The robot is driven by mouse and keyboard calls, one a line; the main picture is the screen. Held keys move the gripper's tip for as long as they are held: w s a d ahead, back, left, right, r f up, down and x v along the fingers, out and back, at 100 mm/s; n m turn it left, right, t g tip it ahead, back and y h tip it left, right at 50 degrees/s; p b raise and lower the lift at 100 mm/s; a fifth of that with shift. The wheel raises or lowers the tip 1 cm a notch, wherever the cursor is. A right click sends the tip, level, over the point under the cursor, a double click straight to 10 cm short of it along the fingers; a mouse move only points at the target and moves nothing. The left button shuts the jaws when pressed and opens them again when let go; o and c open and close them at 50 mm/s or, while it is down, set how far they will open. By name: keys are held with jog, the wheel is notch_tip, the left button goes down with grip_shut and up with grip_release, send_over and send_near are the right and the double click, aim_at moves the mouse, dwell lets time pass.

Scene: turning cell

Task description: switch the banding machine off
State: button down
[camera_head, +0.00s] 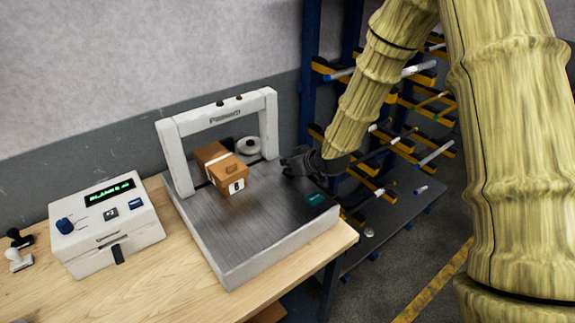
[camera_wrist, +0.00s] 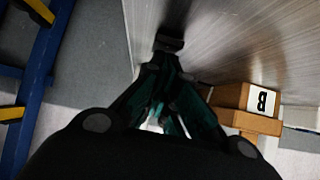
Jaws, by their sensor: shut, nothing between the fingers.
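The banding machine has a white arch (camera_head: 215,117) over a brushed metal bed (camera_head: 235,230) on the table. Two small knobs or buttons sit on top of the arch. My gripper (camera_head: 287,163) is low over the bed's right rear edge, right of the arch. It is shut and empty. In the wrist view its fingertips (camera_wrist: 169,44) meet in front of the metal bed (camera_wrist: 235,35); whether they touch it I cannot tell. No switch is clearly identifiable.
A brown box (camera_head: 222,168) with a white band and label sits under the arch. A white label printer (camera_head: 105,225) and stamps (camera_head: 20,250) stand at left on the wooden table (camera_head: 175,290). A blue rack (camera_head: 310,80) with yellow arms stands right, behind my arm.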

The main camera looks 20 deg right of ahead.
aim_at(291, 176)
jog(key=shift+s+d+f, duration=0.15)
jog(key=shift+s+d, duration=0.05)
jog(key=shift+s, duration=0.3)
jog(key=r+p, duration=0.1)
jog(key=r, duration=0.1)
jog(key=r+p, duration=0.2)
jog(key=shift+s+r, duration=0.2)
jog(key=shift+r, duration=0.15)
jog(key=shift+s+d+f+b, duration=0.1)
jog(key=shift+s+d+b, duration=0.15)
jog(key=shift+b, duration=0.2)
jog(key=b+v, duration=0.2)
jog(key=v, duration=0.7)
jog(key=shift+b, duration=0.4)
jog(key=shift+s, duration=0.1)
jog(key=shift+a, duration=0.1)
